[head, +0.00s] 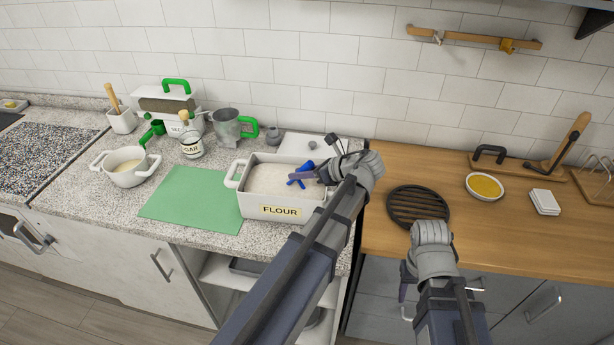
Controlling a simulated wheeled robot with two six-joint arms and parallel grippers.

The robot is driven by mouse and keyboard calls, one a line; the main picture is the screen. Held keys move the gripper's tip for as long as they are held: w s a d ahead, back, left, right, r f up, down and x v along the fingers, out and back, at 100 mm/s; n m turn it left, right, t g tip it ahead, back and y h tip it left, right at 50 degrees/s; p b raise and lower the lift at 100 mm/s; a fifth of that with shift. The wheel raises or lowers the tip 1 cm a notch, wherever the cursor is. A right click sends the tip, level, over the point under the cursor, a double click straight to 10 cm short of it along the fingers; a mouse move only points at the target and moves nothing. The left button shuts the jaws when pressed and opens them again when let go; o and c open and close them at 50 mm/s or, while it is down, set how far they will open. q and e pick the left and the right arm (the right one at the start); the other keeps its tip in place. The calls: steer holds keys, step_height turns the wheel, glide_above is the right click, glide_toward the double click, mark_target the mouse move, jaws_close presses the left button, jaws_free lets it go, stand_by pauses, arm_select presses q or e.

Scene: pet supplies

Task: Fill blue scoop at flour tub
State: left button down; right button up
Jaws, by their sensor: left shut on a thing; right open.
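The white flour tub (284,211), labelled FLOUR, stands at the right end of the granite counter. It is open and shows pale flour (265,180) inside. The blue scoop (300,180) is over the right part of the tub's opening. My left gripper (312,175) is shut on the blue scoop and reaches in over the tub's right side. I cannot tell whether the scoop's bowl touches the flour or holds any. My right gripper (405,296) is low in front of the wooden counter's edge, open and empty.
A green mat (190,205) lies left of the tub. Behind are a sugar jar (192,147), a metal jug (226,125) and a green-handled container (170,103). A white pot (127,169) stands left.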

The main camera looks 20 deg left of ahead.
arm_select(q)
steer(key=shift+a+f, duration=0.15)
steer(key=shift+a, duration=0.5)
step_height(320, 180, up, 4)
steer(key=p, duration=0.3)
steer(key=r+p, duration=0.4)
steer(key=shift+d+r+p, duration=0.15)
steer(key=shift+d+p, duration=0.15)
steer(key=shift+p, duration=0.1)
steer(key=shift+d+f+y+b, duration=0.2)
steer(key=shift+f+y+b, duration=0.2)
steer(key=shift+b, duration=0.3)
steer(key=d+y+b, duration=0.1)
steer(key=d+r+y+b, duration=0.1)
steer(key=b, duration=0.1)
steer(key=shift+d, duration=0.1)
steer(key=d+y+b, duration=0.1)
steer(key=b, duration=0.1)
steer(key=d+y+b, duration=0.1)
steer(key=b, duration=0.1)
steer(key=shift+w+r+m+y, duration=0.1)
steer(key=shift+r+m+y, duration=0.1)
steer(key=shift+m+y, duration=0.1)
steer(key=shift+d+r+y+b, duration=0.15)
steer(key=shift+d+y+b, duration=0.15)
steer(key=shift+b, duration=0.25)
